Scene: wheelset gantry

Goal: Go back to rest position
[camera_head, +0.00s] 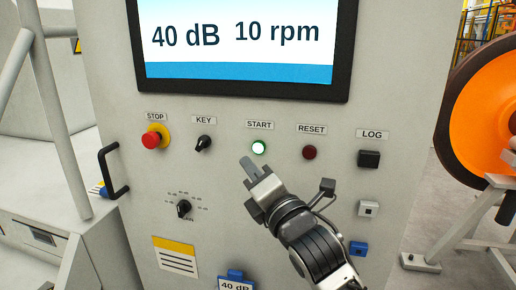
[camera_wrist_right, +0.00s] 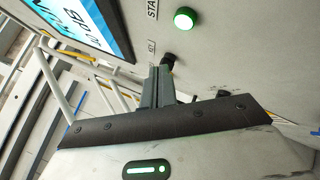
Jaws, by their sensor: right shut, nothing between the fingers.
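My right gripper (camera_head: 250,166) is in front of the grey control panel (camera_head: 225,225), just below and left of the START button (camera_head: 259,147). The START button glows white-green in the head view and green in the wrist view (camera_wrist_right: 184,19). My right gripper's fingers are shut and empty, and they also show in the wrist view (camera_wrist_right: 158,80). In the wrist view the fingertips appear apart from the button, below and left of it. My left gripper is not in either view.
The panel carries a screen (camera_head: 240,45) reading 40 dB and 10 rpm, a red STOP button (camera_head: 152,140), a KEY switch (camera_head: 204,144), a RESET button (camera_head: 309,152) and a black LOG block (camera_head: 369,159). A handle (camera_head: 113,170) juts out at left. An orange wheel (camera_head: 480,120) stands at right.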

